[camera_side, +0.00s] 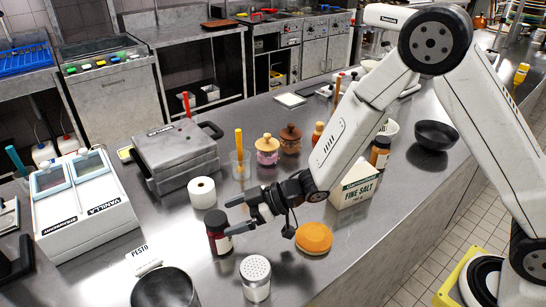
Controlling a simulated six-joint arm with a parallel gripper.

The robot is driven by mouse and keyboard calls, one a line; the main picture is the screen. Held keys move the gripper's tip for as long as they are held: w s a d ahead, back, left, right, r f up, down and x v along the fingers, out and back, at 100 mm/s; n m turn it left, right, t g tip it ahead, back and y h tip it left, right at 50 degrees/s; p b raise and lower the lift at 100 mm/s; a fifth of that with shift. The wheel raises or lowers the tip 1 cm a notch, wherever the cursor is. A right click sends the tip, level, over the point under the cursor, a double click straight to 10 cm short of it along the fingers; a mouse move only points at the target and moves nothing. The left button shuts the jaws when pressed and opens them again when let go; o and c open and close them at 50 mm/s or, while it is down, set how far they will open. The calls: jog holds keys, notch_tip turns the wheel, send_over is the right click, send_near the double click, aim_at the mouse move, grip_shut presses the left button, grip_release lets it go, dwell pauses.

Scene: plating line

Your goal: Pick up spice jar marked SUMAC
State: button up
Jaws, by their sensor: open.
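A dark red spice jar (215,241) with a black lid stands upright on the steel counter, left of my gripper. Its pale label faces right and I cannot read the word on it. My gripper (232,216) is open, with its fingers pointing left. One fingertip is above and behind the jar's lid in the picture, and the other overlaps the jar's right edge. I cannot tell whether the jar is between the fingers or whether they touch it. A second jar (380,154), orange-brown with a black lid, stands farther back behind my arm; its label is unreadable.
A metal shaker (256,280) stands just in front of the jar, and a white roll (202,192) just behind. An orange bun (314,238) lies right of my gripper, near a FINE SALT box (354,187). A dark pot (165,290) and PESTO sign (143,258) are at front left.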

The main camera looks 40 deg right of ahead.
aim_at(207, 218)
jog(key=shift+x, duration=2.1)
jog(key=shift+r, duration=0.1)
grip_shut()
jog(key=shift+r, duration=0.15)
jog(key=shift+r, duration=0.7)
jog(key=s+d+r, duration=0.5)
jog(key=s+r, duration=0.6)
jog(key=s, duration=0.1)
jog(key=shift+s+d+r, duration=0.2)
jog(key=shift+s+d, duration=0.15)
jog(key=shift+d, duration=0.05)
